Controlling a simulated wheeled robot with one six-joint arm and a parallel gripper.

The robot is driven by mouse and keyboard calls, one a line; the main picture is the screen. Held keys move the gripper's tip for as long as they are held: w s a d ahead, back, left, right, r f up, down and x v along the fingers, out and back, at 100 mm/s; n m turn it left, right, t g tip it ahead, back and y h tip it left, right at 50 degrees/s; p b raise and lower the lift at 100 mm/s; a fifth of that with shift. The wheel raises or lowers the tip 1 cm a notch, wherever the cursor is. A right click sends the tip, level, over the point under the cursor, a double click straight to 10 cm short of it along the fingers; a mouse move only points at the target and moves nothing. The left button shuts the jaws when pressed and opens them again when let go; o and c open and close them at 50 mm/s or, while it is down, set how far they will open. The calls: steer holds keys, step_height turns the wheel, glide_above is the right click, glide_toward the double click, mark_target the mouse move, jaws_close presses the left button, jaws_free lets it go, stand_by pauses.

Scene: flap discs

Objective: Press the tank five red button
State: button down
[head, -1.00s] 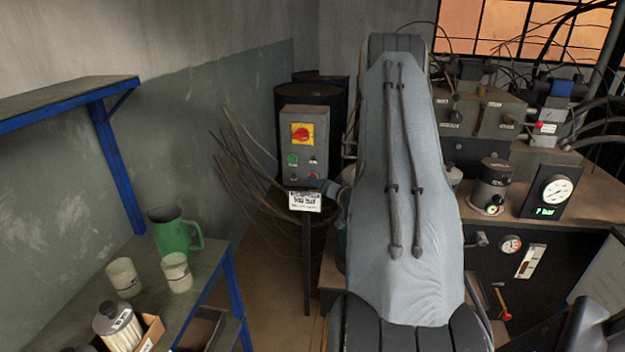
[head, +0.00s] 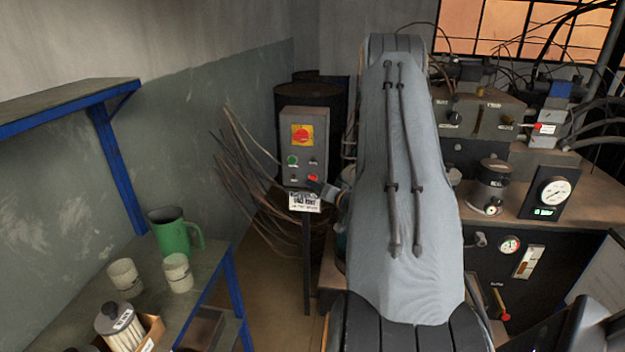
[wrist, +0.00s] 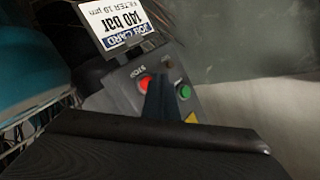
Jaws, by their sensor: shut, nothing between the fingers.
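A grey control box (head: 303,140) stands on a post in the middle of the head view. Its red button (head: 313,178) is at the lower right of its face, and a green button (head: 292,160) is higher on the left. In the wrist view, the red button (wrist: 146,84) shows just left of my gripper's fingers (wrist: 158,90), with the green button (wrist: 185,92) to their right. My gripper (head: 315,186) is shut and empty, its tip at the red button's lower edge in the head view. I cannot tell whether it touches. No tank number is readable.
A red knob on a yellow plate (head: 302,135) sits higher on the box. A job card (head: 305,202) hangs below it. Dark drums (head: 310,95) stand behind, loose rods (head: 245,180) left. A bench with a green jug (head: 174,232) is at left, hydraulic equipment (head: 490,115) at right.

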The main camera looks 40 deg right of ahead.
steer(key=shift+s+a+p, duration=1.05)
steer(key=shift+s+a, duration=0.55)
steer(key=shift+a, duration=0.3)
steer(key=a+r+n+g, duration=0.2)
steer(key=a+r+g, duration=0.15)
steer(key=a, duration=0.55)
steer(key=a+r+n+g, duration=0.2)
steer(key=a+g, duration=0.3)
steer(key=a, duration=0.4)
steer(key=s+a+r+n+g, duration=0.2)
steer(key=s+a+g, duration=0.1)
steer(key=s+a, duration=0.6)
steer(key=s+a+r+n+g+y, duration=0.1)
steer(key=s+a+r+n+g, duration=0.1)
steer(key=s+a, duration=0.8)
steer(key=s+r+g, duration=0.1)
steer(key=s, duration=0.2)
steer(key=shift+s+a+g, duration=0.2)
steer(key=shift+s+g, duration=0.15)
